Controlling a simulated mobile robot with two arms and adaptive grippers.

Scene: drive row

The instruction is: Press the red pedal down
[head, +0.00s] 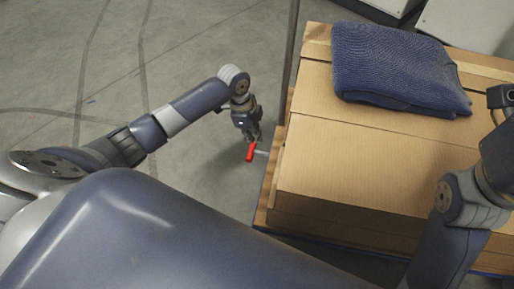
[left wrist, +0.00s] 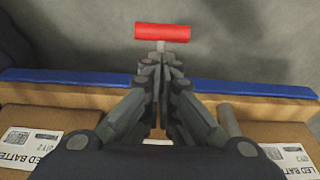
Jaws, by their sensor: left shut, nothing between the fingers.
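The red pedal (head: 250,152) is a short red bar on a thin grey stem that sticks out from the left side of the box-laden cart. My left gripper (head: 254,137) is shut and empty, pointing down just above the pedal. In the left wrist view the red pedal (left wrist: 162,33) lies just beyond the closed fingertips (left wrist: 161,62). I cannot tell whether they touch. My right arm shows at the right edge of the head view, but its fingers cannot be made out.
Cardboard boxes (head: 350,165) fill the cart, with a folded blue cloth (head: 395,68) on top. A dark upright post (head: 291,55) stands at the cart's left edge. A blue edge (left wrist: 60,77) runs along the cart. The concrete floor (head: 190,45) to the left is clear.

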